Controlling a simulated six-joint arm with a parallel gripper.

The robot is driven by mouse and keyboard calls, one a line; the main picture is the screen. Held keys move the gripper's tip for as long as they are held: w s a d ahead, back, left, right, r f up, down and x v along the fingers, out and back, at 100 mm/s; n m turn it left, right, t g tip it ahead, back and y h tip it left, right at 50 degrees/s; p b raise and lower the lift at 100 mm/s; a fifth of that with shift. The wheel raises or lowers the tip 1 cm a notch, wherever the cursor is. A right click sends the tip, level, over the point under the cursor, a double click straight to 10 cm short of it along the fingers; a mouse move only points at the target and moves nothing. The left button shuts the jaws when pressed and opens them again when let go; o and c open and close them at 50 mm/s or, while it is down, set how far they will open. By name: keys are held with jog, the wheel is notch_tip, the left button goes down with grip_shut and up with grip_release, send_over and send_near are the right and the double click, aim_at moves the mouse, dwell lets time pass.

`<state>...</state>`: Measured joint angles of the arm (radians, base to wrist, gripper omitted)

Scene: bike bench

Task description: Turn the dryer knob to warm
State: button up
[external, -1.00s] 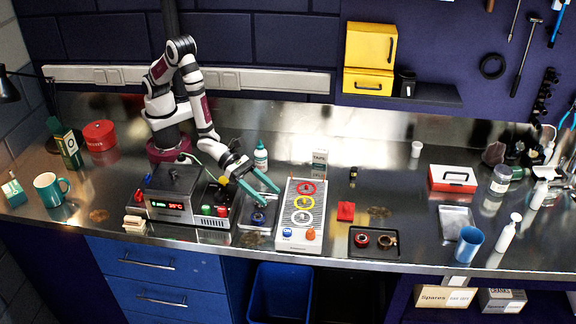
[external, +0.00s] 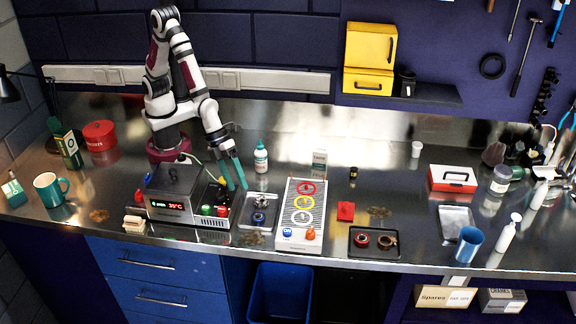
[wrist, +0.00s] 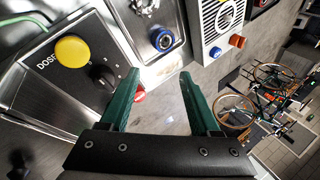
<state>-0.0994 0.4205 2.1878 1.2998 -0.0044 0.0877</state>
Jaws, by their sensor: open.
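A dosing unit (external: 165,205) with a lit display, a yellow button (wrist: 74,51) and a black knob (wrist: 102,76) stands left of my gripper. A tray (external: 248,226) with a blue ring part lies between it and the slatted box. A dark tray (external: 372,254) lies on the right.

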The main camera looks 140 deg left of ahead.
jog(key=w+d+r+n+t+h, duration=0.1)
jog(key=w+r+n+t, duration=0.5)
jog(key=n, duration=0.6)
jog(key=w+a+r+n+y, duration=0.3)
jog(key=a+r+n, duration=0.2)
jog(key=n, duration=0.1)
jog(key=t, duration=0.1)
send_near(309, 229)
jog(key=shift+y, duration=0.3)
jog(key=x, duration=0.6)
jog(key=f+x, duration=0.1)
jog(key=x, duration=0.1)
jog(key=shift+a+f, duration=0.15)
jog(key=shift+f, duration=0.15)
grip_shut()
